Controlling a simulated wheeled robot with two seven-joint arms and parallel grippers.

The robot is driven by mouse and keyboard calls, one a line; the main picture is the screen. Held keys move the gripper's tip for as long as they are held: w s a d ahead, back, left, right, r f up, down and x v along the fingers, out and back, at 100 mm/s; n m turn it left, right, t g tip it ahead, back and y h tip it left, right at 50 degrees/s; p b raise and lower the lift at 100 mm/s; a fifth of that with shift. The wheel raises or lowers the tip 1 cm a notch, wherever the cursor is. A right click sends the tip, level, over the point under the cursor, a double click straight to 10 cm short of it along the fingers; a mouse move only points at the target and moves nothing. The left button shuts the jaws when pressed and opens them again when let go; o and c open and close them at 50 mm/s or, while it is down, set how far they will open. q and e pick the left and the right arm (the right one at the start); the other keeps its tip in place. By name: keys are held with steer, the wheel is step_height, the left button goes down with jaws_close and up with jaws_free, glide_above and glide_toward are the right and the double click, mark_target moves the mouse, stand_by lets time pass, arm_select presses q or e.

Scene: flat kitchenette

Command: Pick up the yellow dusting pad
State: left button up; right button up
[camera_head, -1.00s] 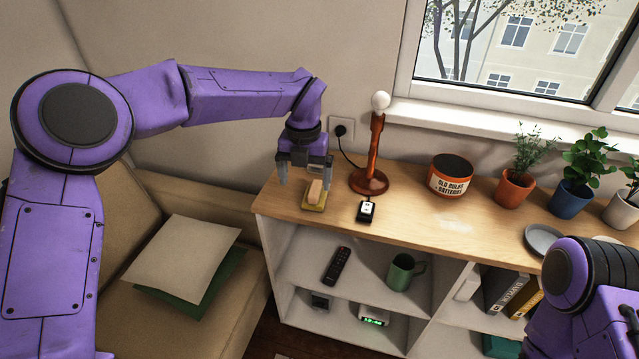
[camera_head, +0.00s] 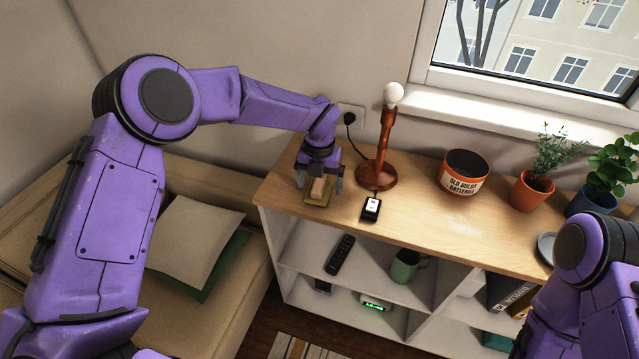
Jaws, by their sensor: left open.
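The yellow dusting pad (camera_head: 314,200) lies on the wooden shelf top near its left end. A light wooden handle block (camera_head: 318,187) sits on top of it. My left gripper (camera_head: 319,183) points down over the pad, open, with one finger on each side of the handle. I cannot tell whether the fingers touch it. My right arm shows at the lower right, but its gripper is out of view.
A reddish-brown lamp (camera_head: 379,172) with a bare bulb stands right of the pad, with a small black device (camera_head: 371,208) in front. An orange bin (camera_head: 463,173) and potted plants (camera_head: 533,187) stand farther right. Cushions (camera_head: 194,238) lie on the sofa at left.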

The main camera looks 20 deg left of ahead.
arm_select(q)
steer(key=shift+f, duration=0.3)
steer(key=c, duration=1.2)
steer(key=shift+o, duration=0.2)
steer(key=shift+r, duration=0.1)
